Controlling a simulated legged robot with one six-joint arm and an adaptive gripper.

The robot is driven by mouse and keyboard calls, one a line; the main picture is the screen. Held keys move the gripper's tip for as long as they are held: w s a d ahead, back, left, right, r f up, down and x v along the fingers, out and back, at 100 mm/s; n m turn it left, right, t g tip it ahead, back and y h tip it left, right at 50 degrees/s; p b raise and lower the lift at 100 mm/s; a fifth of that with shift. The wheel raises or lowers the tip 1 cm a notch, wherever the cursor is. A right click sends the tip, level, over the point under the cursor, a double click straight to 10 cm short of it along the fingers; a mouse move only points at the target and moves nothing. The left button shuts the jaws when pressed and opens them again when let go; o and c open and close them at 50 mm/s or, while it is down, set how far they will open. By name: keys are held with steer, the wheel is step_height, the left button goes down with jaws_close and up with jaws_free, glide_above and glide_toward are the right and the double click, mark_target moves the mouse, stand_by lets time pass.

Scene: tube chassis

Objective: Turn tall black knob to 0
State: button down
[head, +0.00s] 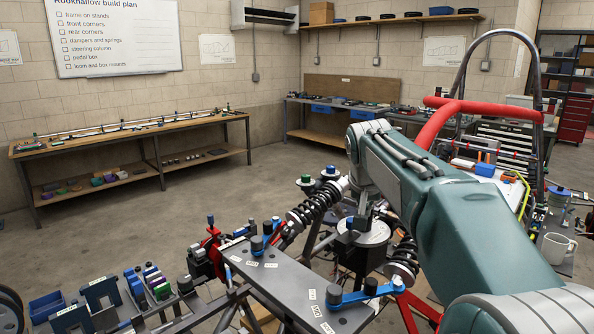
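A dark flat panel (290,283) with small white labels lies across the tube chassis at the bottom middle. A tall black knob-like post (267,228) stands near its far left end, beside a shorter blue and black one (257,243). Near its front right end is a blue lever (352,295) with black-capped posts. The labels are too small to read, so I cannot tell any knob's setting. My arm reaches in from the lower right and its wrist (365,185) bends down behind the panel. The fingers of my gripper cannot be made out among the dark parts below the wrist.
Black coil dampers (317,206) stand beside the panel, and a red and grey tube hoop (470,105) rises at the right. Blue and dark grey fixtures (101,293) stand at the lower left. A workbench (130,135) lines the left wall. The floor between is clear.

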steer(key=shift+w+d, duration=0.1)
steer(key=shift+w, duration=0.3)
stand_by(0.5)
steer(key=shift+s+r, duration=0.1)
steer(key=shift+s, duration=0.3)
stand_by(0.4)
steer(key=shift+r, duration=2.9)
steer(key=shift+f, duration=3)
steer(key=shift+w, duration=0.35)
steer(key=shift+r, duration=0.1)
